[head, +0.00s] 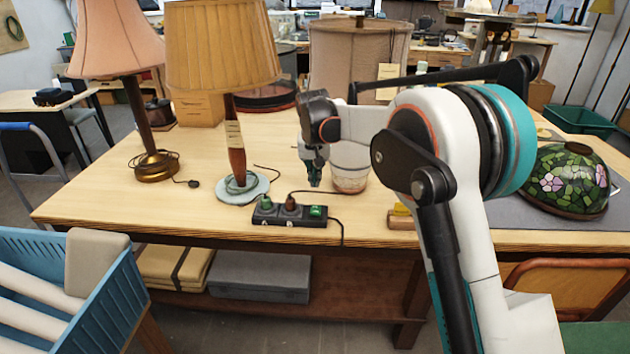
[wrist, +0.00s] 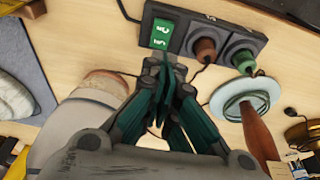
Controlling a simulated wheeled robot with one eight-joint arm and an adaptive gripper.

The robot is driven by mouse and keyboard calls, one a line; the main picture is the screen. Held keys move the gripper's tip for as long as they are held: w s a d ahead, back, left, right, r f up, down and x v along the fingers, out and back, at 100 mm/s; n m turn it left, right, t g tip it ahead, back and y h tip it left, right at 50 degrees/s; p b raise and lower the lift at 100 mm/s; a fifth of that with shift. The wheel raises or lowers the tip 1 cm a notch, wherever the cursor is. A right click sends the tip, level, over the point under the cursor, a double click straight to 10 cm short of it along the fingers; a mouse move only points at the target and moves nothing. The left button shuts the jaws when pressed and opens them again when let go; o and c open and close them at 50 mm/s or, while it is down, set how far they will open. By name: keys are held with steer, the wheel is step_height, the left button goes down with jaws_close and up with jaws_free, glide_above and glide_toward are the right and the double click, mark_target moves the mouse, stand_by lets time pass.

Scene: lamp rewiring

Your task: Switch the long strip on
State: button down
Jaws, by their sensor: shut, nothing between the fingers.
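A black power strip (head: 268,217) lies near the front edge of the wooden table. It has a green rocker switch (head: 318,212) at its right end and two plugs, one green and one brown, in its sockets. In the wrist view the strip (wrist: 185,35) crosses the top, with the green switch (wrist: 161,34) just beyond my fingertips. My gripper (head: 316,183) points down above the switch end of the strip. In the wrist view my gripper (wrist: 165,70) is shut and empty. Whether the fingertips touch the switch cannot be told.
A lamp with a pale round base (head: 257,188) stands left of the strip, and a brass-based lamp (head: 156,170) farther left. A stained-glass shade (head: 566,180) lies at the right.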

steer(key=b, duration=0.3)
glide_above(315, 211)
steer(key=x, duration=0.3)
steer(key=s+x, duration=0.1)
steer(key=x, duration=0.2)
steer(key=s+x, duration=0.1)
steer(key=x, duration=0.2)
steer(key=shift+f, duration=0.35)
steer(key=shift+f+b, duration=0.35)
steer(key=shift+f, duration=0.35)
steer(key=shift+s+f, duration=0.3)
steer(key=shift+f, duration=0.15)
steer(key=shift+w, duration=0.15)
steer(key=shift+w+r+p, duration=0.25)
steer(key=shift+w+p, duration=0.15)
steer(key=shift+w, duration=0.25)
